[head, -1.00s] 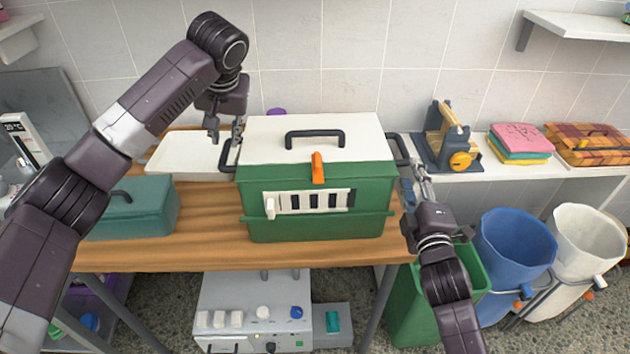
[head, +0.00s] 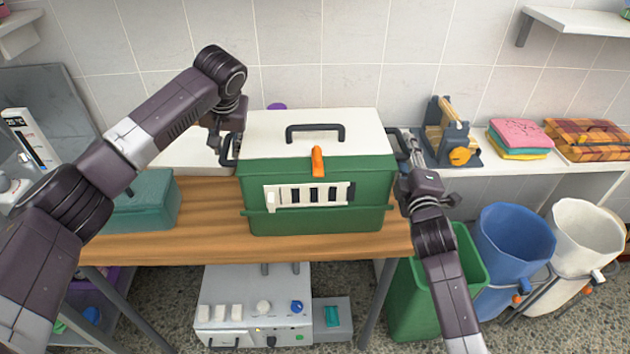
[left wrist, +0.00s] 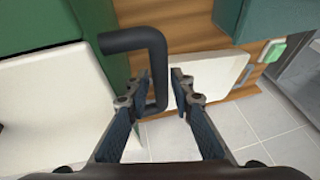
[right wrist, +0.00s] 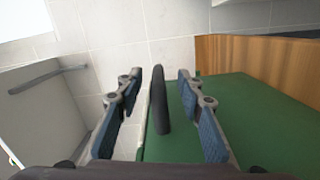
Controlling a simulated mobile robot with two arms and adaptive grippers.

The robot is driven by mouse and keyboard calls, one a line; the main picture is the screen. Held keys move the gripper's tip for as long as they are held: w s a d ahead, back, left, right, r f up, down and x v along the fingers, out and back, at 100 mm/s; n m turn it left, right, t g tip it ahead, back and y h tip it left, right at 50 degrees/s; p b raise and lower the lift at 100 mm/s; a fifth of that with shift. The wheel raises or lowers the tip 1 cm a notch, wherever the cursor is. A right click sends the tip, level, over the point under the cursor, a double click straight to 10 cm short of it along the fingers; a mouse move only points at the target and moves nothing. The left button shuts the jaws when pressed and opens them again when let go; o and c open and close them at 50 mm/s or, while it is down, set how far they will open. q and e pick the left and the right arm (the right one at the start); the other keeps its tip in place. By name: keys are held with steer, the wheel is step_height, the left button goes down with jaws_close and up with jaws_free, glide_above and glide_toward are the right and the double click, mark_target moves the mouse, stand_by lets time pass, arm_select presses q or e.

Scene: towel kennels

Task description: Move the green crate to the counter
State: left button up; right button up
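The green crate (head: 335,210) has a white lid with a black handle on top and an orange latch in front. It stands upright on a wooden-topped table (head: 215,240). My left gripper (head: 228,143) is at the crate's left side handle. In the left wrist view its fingers (left wrist: 164,78) are open, with the black handle bar between them. My right gripper (head: 404,155) is at the crate's right side handle. In the right wrist view its fingers (right wrist: 160,78) are open, one on each side of the black handle (right wrist: 160,100).
A teal box (head: 145,205) and a white board (head: 185,155) lie left of the crate. A white ledge (head: 510,170) on the right holds folded towels (head: 520,138) and a wooden device (head: 447,135). Green, blue and white bins stand below it. A grey machine sits under the table.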

arm_select(q)
steer(key=c, duration=0.5)
arm_select(e)
steer(key=c, duration=0.5)
arm_select(q)
jaws_close()
arm_select(e)
jaws_close()
arm_select(q)
steer(key=shift+w+r, duration=0.1)
steer(key=shift+r, duration=0.1)
arm_select(e)
steer(key=shift+r, duration=0.2)
